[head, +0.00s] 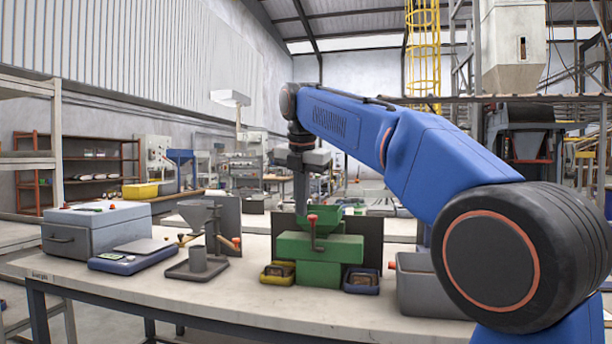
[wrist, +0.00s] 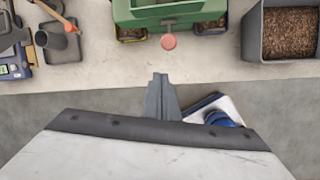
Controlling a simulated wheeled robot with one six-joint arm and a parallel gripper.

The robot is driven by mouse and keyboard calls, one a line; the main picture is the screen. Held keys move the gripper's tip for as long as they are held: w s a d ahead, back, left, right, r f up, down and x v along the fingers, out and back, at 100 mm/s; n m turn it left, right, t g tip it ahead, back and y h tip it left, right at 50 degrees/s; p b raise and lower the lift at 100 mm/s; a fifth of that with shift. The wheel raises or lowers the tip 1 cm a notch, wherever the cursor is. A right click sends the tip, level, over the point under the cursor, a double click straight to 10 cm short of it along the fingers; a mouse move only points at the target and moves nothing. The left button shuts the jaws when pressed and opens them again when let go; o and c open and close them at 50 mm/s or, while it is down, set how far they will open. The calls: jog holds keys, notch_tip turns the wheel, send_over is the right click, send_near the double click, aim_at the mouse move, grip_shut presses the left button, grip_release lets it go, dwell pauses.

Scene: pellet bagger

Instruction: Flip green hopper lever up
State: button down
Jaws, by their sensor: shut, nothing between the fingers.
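The green hopper machine (head: 308,247) stands on the workbench, with its funnel behind a boxy green front; its front part also shows in the wrist view (wrist: 165,12). Its lever has a red knob (head: 312,217) on a thin rod against the green front. In the wrist view the red knob (wrist: 169,41) sticks out from the front edge. My gripper (head: 301,208) points down near the funnel in the head view, with its tips hard to make out. In the wrist view my gripper (wrist: 160,78) is shut and empty, apart from the knob and just below it in the picture.
A grey hopper (head: 200,220) with an orange-tipped lever stands left, beside a blue scale (head: 133,255) and a grey box (head: 97,227). Small trays (head: 277,273) (head: 361,281) flank the green base. A grey bin of pellets (wrist: 288,32) stands right. The bench front (wrist: 95,80) is clear.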

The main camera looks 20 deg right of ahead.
notch_tip(320, 180, up, 8)
jog(key=d, duration=0.1)
jog(key=shift+w+d+f, duration=0.15)
jog(key=shift+w+f, duration=0.1)
jog(key=shift+w, duration=0.2)
jog(key=shift+s, duration=0.1)
